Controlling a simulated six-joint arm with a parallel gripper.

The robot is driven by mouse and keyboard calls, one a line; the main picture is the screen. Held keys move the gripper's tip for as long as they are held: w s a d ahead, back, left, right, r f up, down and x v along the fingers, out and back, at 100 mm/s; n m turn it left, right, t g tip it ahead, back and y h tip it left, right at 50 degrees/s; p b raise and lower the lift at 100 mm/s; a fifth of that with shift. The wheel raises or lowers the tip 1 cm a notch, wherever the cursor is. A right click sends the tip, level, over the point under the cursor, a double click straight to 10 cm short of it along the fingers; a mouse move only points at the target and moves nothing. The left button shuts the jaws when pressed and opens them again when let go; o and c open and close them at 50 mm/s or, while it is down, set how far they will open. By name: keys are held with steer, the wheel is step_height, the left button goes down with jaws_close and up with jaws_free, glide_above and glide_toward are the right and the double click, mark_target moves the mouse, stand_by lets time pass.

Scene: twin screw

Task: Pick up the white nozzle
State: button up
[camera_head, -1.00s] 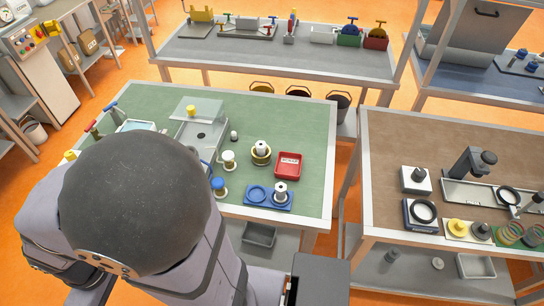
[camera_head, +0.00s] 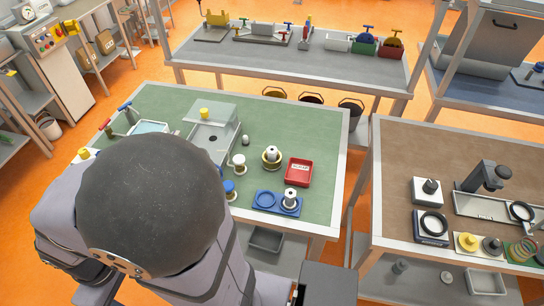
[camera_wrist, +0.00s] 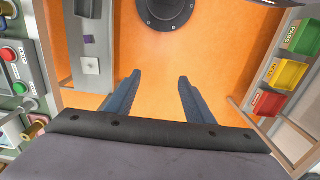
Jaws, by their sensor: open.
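Several small white or white-topped pieces stand on the green bench in the head view, and I cannot tell for sure which one is the white nozzle. One is a white piece (camera_head: 239,162) with a flared top, beside the grey machine. Another is a small white rounded piece (camera_head: 246,140) behind it. A white cylinder stands in a gold ring (camera_head: 272,162), and another stands in the blue holder (camera_head: 266,205). My gripper (camera_wrist: 160,77) shows in the wrist view with its two fingers apart and nothing between them. In the head view my arm hides it.
A red tray (camera_head: 298,173) lies right of the white pieces. A blue-topped piece (camera_head: 229,188) is close to my arm. A brown bench (camera_head: 400,150) stands to the right, with a floor gap between.

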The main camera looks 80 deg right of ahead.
steer(key=shift+d, duration=0.1)
steer(key=s+d+f+m+b, duration=0.1)
steer(key=s+d+f+m, duration=0.2)
steer(key=d, duration=0.7)
steer(key=s+d+f+m+b, duration=0.1)
steer(key=s+d+m, duration=0.4)
steer(key=d, duration=0.6)
steer(key=s+d+f+m+b, duration=0.2)
steer(key=s+d+f+m, duration=0.2)
steer(key=d, duration=0.7)
steer(key=shift+s+d+f+m+g+y, duration=0.2)
steer(key=shift+s+m, duration=0.1)
steer(key=shift+m, duration=0.25)
steer(key=shift+s+d+f+m+g+y, duration=0.1)
steer(key=shift+s+f+m+g, duration=0.15)
steer(key=shift+m, duration=0.3)
steer(key=s+d, duration=0.1)
steer(key=d, duration=0.1)
steer(key=s+d+m, duration=0.1)
steer(key=d, duration=0.2)
steer(key=s+d+r+m+h, duration=0.1)
steer(key=d, duration=0.1)
steer(key=shift+s+d+r, duration=0.1)
steer(key=shift+d, duration=0.15)
steer(key=d+r+m+h, duration=0.2)
steer(key=d+r+m, duration=0.5)
steer(key=d, duration=0.4)
steer(key=shift+s+r+h, duration=0.2)
steer(key=shift+r+h, duration=0.1)
steer(key=shift+r, duration=0.3)
